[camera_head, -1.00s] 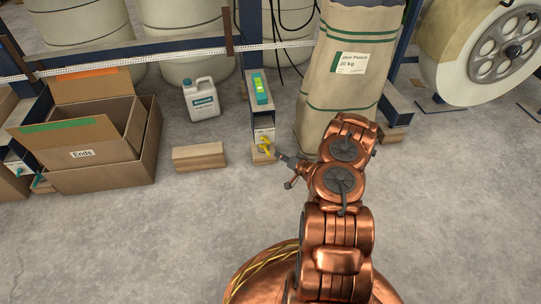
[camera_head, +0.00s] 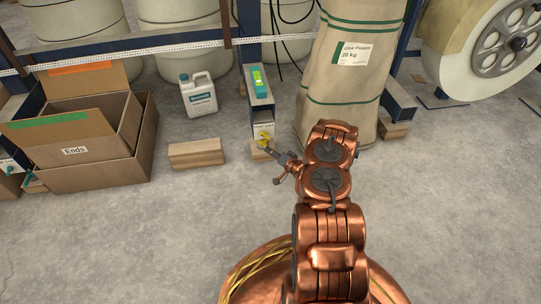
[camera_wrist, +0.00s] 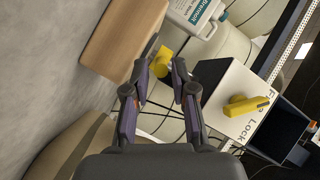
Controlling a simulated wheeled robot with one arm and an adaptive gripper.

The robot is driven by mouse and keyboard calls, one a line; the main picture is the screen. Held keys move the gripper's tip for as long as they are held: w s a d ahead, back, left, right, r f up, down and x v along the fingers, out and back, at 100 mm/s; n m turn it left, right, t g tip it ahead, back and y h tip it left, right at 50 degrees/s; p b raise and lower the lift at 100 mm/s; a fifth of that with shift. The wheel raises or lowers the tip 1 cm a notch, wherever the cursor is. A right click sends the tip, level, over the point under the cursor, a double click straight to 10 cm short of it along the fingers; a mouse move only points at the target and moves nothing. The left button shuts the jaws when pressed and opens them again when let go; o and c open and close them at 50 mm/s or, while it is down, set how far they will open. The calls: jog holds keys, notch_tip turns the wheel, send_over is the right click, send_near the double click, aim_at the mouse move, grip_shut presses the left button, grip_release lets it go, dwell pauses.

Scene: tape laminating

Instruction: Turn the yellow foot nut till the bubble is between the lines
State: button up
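The yellow foot nut (camera_wrist: 162,62) shows in the wrist view, just beyond and between my fingertips. My gripper (camera_wrist: 165,67) is open, with a finger on either side of it; I cannot tell whether they touch it. A yellow lever (camera_wrist: 246,106) sits on the white plate with "Lock" lettering, right of the nut. In the head view, my gripper (camera_head: 274,150) is at the yellow parts (camera_head: 264,138) low on the blue beam's end, where lever and nut cannot be told apart. The green and teal level (camera_head: 258,78) lies on the beam; its bubble is too small to read.
A wooden block (camera_head: 196,154) lies on the floor left of the foot, with a white jug (camera_head: 198,95) behind it. A tall paper sack (camera_head: 343,90) stands close on the right. Cardboard boxes (camera_head: 97,172) stand at the left. The front floor is clear.

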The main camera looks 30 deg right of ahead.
jog(key=shift+w, duration=0.25)
grip_shut()
dwell(0.4)
